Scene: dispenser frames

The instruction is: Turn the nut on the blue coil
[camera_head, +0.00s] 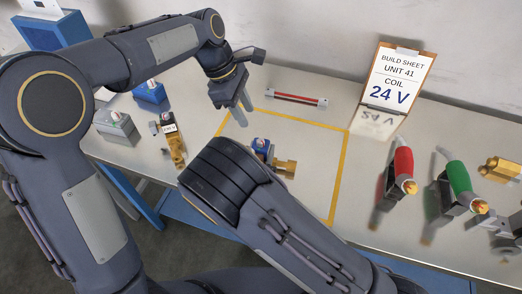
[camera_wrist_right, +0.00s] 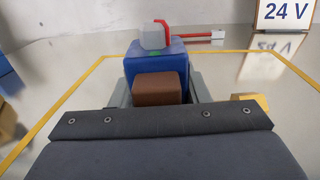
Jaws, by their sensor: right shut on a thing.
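The blue coil (camera_head: 261,146) is on a brass valve body (camera_head: 284,168) inside the yellow-taped area. In the right wrist view, the blue coil (camera_wrist_right: 178,62) shows a brown block (camera_wrist_right: 160,88) on its near side and a small grey piece (camera_wrist_right: 153,37) with red on top. I cannot tell the nut apart clearly. My right gripper (camera_wrist_right: 158,92) is shut on the blue coil, one finger on each side; my right arm hides it in the head view. My left gripper (camera_head: 241,114) points down, apart from the coil, above and left of it. Its finger gap is unclear.
A red bar with grey ends (camera_head: 297,98) lies behind the coil. A build sheet (camera_head: 398,80) reading 24 V stands at the back. Red (camera_head: 403,165) and green (camera_head: 459,178) tools stand at the right. Another blue coil (camera_head: 150,92) and a grey one (camera_head: 115,125) are at the left.

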